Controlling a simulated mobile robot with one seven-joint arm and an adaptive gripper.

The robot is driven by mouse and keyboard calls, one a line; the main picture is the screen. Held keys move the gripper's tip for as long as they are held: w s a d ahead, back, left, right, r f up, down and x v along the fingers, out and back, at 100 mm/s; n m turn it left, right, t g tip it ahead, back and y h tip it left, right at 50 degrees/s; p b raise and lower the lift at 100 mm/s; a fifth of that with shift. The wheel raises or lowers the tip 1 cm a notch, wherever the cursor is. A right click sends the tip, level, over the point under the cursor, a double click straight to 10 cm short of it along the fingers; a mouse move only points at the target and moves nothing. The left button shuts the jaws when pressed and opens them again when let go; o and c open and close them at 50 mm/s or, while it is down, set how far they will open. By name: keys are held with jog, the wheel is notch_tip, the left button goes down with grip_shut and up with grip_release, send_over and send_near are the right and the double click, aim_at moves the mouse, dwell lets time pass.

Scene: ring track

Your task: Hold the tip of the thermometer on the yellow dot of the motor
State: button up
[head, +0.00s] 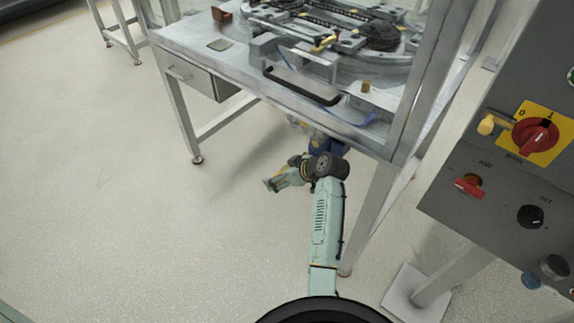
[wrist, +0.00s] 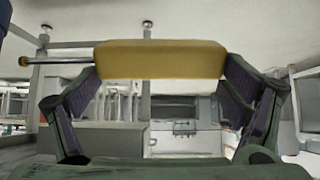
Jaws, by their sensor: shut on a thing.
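My gripper (wrist: 162,62) is shut on the thermometer (wrist: 162,58), whose thick yellow body lies crosswise between the two fingers in the wrist view. Its thin metal probe points left and ends in a small brass-coloured tip (wrist: 25,62). The tip is in open view, with no yellow dot seen at it. In the head view my arm reaches below the front edge of the machine table, and the thermometer is not clear there. I cannot make out the motor or its yellow dot for certain in either view.
The machine table (head: 190,42) carries a ring track (head: 300,17) and a black handle (head: 300,88) at its front. A drawer (head: 190,77) hangs below its left side. A grey control panel (head: 500,185) with red switches stands at the right. The floor at left is clear.

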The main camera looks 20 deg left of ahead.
jog(key=s+a+p, duration=0.3)
jog(key=s, duration=0.6)
jog(key=shift+s+a+p, duration=0.25)
jog(key=shift+s+p, duration=0.05)
jog(key=shift+s, duration=0.1)
